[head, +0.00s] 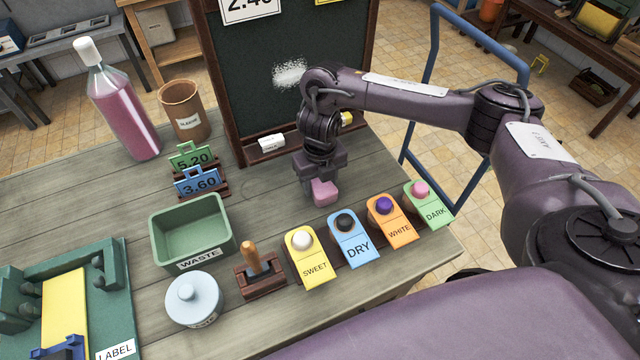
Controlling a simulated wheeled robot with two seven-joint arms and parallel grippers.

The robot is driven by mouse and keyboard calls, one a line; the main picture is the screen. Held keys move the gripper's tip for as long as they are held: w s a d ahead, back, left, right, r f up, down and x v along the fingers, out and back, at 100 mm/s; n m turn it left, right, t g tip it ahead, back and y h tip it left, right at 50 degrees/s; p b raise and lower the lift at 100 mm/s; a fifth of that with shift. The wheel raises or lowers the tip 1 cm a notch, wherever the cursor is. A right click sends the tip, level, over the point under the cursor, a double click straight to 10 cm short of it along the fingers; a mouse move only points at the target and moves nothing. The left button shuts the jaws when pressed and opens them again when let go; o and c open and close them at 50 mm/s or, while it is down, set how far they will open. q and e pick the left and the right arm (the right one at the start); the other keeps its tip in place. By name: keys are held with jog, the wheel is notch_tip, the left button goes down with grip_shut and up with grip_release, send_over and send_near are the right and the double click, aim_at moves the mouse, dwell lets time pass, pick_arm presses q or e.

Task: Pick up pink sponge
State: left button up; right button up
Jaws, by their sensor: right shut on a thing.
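The pink sponge (325,192) is a small pink block in the head view, right of the middle of the table and behind the coloured blocks. My right gripper (322,178) points down from above and is shut on the sponge. The fingers hide the sponge's upper part. I cannot tell whether the sponge still touches the tabletop. My left gripper is not in view.
A green WASTE bin (157,238), a stamp stand (262,283) and a tall pink bottle (125,115) stand left.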

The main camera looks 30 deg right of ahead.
jog(key=shift+r, duration=0.55)
notch_tip(320, 180, up, 19)
jog(key=p, duration=0.4)
